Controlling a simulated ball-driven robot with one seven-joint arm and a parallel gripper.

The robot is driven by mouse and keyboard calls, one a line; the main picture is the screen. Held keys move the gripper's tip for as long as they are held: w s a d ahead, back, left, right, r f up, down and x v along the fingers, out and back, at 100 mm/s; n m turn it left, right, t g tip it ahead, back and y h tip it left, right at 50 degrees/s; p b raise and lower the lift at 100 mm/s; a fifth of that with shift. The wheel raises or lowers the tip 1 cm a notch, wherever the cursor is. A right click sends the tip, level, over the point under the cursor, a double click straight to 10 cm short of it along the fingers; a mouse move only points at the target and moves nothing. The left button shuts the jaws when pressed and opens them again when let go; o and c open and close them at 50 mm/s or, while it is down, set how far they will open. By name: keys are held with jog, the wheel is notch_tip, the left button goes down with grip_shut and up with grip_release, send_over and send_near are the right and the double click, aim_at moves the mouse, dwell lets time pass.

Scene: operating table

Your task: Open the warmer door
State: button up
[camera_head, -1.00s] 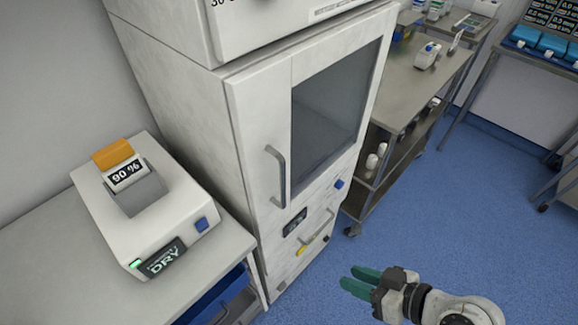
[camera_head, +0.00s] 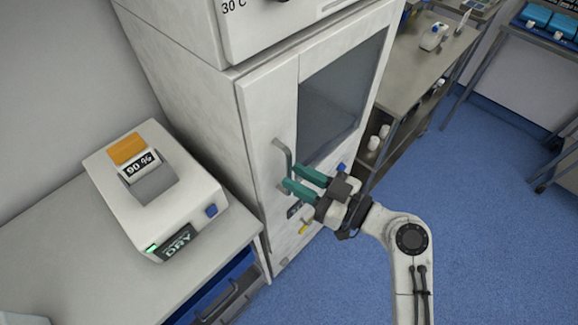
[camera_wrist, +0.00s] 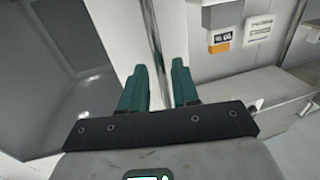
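The warmer is a tall white cabinet whose door (camera_head: 272,110) has a dark glass window (camera_head: 335,95) and looks closed. A grey vertical handle (camera_head: 281,157) stands on the door left of the window. My gripper (camera_head: 293,176) has two green fingers, spread apart, pointing at the lower part of the handle. In the wrist view, the handle (camera_wrist: 154,40) shows as a thin upright bar running down between the open fingers (camera_wrist: 159,70). I cannot tell whether either finger touches it.
A white printer-like device (camera_head: 150,190) with an orange top and a DRY display sits on a bench (camera_head: 60,255) at the left. A metal shelf cart (camera_head: 405,75) stands right of the warmer. The blue floor (camera_head: 490,200) at the right is clear.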

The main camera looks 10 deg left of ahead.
jog(key=shift+p+x, duration=0.3)
jog(key=shift+x, duration=1.1)
grip_shut()
